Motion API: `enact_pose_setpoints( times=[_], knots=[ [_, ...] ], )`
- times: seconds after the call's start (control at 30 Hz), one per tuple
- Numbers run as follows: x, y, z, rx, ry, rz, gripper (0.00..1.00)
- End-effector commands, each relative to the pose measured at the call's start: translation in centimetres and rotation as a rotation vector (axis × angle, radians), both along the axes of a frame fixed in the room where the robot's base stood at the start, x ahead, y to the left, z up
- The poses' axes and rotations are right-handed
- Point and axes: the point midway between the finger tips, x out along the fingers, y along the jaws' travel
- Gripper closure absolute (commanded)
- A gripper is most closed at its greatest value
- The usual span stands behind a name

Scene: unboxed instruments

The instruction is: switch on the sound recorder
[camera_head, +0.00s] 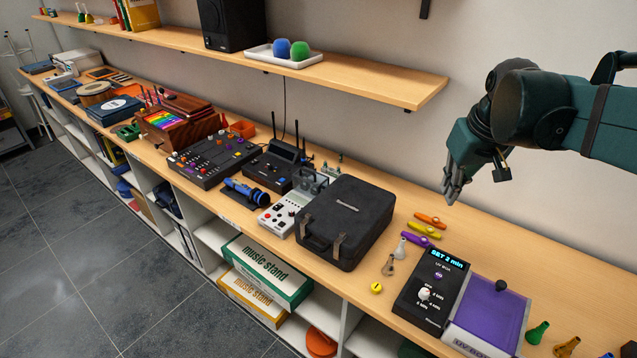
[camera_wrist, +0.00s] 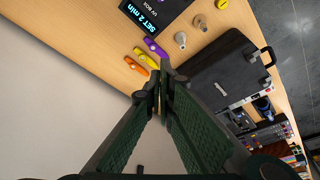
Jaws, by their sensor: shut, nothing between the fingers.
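A small light-grey device (camera_head: 279,217) with red buttons and knobs stands on the bench, left of a black case; it looks like the sound recorder, but I read no label on it. A grey part with a handle-like frame (camera_head: 311,184) rises at its back. In the head view the black case (camera_head: 346,218) stands close against its right side. My gripper (camera_head: 452,192) is shut and empty, in the air above the back of the bench, to the right of the case. In the wrist view my gripper (camera_wrist: 160,86) points toward the bench, with the case (camera_wrist: 218,72) to its right.
A UV box (camera_head: 432,290) with a lit display and purple panel stands at the front right. A mixer (camera_head: 212,158) stands farther left. A shelf (camera_head: 370,81) overhangs the back.

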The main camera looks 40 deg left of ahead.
Motion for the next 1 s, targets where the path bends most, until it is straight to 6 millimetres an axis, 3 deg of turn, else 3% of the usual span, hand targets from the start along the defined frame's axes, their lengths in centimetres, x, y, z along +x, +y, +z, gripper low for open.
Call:
enact_pose_setpoints(
  times=[0.4,1.0],
  knots=[
    [1.8,8.8,0.6,-0.033,0.047,0.139,1.00],
    [2.1,21.8,-0.4,-0.080,0.113,0.341,1.00]
  ],
)
